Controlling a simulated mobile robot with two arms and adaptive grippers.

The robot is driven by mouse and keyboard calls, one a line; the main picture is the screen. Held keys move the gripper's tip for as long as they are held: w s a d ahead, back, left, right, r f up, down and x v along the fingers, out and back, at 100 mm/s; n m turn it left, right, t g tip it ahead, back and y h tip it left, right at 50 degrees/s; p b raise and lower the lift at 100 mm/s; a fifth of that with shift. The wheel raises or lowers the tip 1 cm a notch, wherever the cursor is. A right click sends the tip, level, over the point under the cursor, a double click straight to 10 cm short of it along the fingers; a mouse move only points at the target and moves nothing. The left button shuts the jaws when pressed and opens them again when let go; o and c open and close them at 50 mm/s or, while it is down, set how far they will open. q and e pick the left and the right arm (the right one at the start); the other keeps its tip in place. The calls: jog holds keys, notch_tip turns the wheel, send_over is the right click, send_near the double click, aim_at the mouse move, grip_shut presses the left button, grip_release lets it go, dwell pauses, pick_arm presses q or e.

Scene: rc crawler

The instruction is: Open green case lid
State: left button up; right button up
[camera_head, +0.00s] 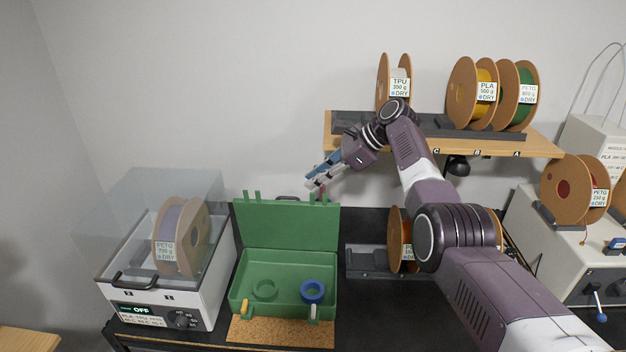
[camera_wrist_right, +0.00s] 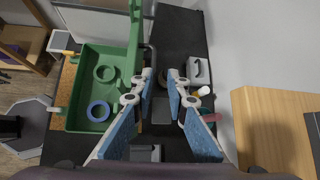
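The green case (camera_head: 284,285) stands on the dark bench with its lid (camera_head: 287,225) raised roughly upright at the back. A green ring (camera_head: 265,290) and a blue ring (camera_head: 312,291) lie inside. In the right wrist view the open case (camera_wrist_right: 82,122) is at the left, with the lid (camera_wrist_right: 135,60) seen nearly edge-on. My right gripper (camera_head: 316,180) is just above the lid's upper right corner in the head view. In the right wrist view its blue-padded fingers (camera_wrist_right: 161,76) are apart with nothing between them. My left gripper is out of view.
A dryer box (camera_head: 165,265) with a clear cover and a spool stands left of the case. A wooden shelf (camera_head: 450,146) with several spools is at the upper right, close to my right arm. A cork mat (camera_head: 280,333) lies in front of the case.

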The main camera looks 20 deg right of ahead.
jog(key=shift+r, duration=0.1)
dwell(0.3)
jog(key=v, duration=1.2)
jog(key=shift+c, duration=0.4)
